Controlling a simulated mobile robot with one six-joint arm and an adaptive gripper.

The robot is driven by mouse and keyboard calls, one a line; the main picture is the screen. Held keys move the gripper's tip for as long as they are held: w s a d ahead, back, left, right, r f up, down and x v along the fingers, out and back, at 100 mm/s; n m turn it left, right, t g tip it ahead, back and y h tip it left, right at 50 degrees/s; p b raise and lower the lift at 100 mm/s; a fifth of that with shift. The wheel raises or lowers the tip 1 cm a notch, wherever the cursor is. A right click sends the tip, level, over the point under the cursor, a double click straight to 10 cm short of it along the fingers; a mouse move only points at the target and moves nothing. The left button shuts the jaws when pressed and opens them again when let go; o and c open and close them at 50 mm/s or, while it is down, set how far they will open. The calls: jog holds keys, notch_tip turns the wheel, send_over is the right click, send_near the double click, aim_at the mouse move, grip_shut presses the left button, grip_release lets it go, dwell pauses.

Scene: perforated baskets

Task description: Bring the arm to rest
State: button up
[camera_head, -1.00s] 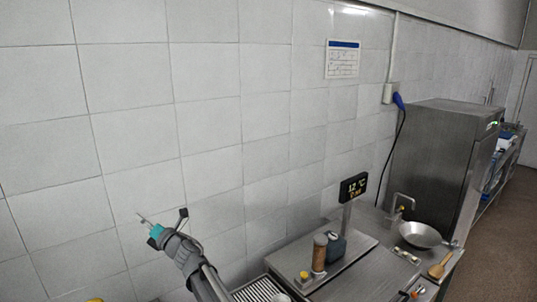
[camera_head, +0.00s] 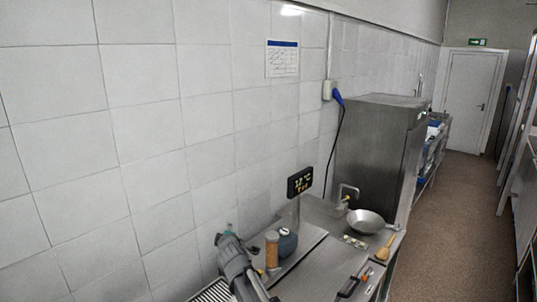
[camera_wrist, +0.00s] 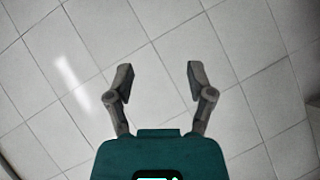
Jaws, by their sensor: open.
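My gripper (camera_wrist: 158,76) is open and empty in the wrist view, its two dark fingers spread apart with only white wall tiles behind them. In the head view my arm rises from the bottom edge in front of the tiled wall. The gripper end is small there, and its fingers cannot be made out clearly.
A steel counter (camera_head: 318,268) holds an orange-brown jar (camera_head: 272,250), a dark teal container (camera_head: 287,242), a metal bowl (camera_head: 366,222) and a wooden utensil (camera_head: 386,248). A display (camera_head: 299,182) stands behind them. A steel cabinet (camera_head: 374,150) is beyond; open floor (camera_head: 440,235) lies at right.

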jog(key=s+d+f+m+g+h, duration=0.2)
jog(key=s+d+f+m+g, duration=0.15)
jog(key=d, duration=0.55)
jog(key=s+d+f+m+g+h, duration=0.1)
jog(key=s+d+f+m+g, duration=0.3)
jog(key=d, duration=0.5)
jog(key=s+d+f+m+g+h, duration=0.2)
jog(key=s+d+f+m, duration=0.25)
jog(key=d, duration=0.35)
jog(key=s+d+f+m+g+y, duration=0.1)
jog(key=s+d+m+g, duration=0.4)
jog(key=s, duration=0.6)
notch_tip(320, 180, down, 12)
jog(key=s+b, duration=0.2)
jog(key=b, duration=0.9)
jog(key=shift+s+d+r, duration=0.2)
jog(key=shift+s+d, duration=0.05)
jog(key=shift+s, duration=0.1)
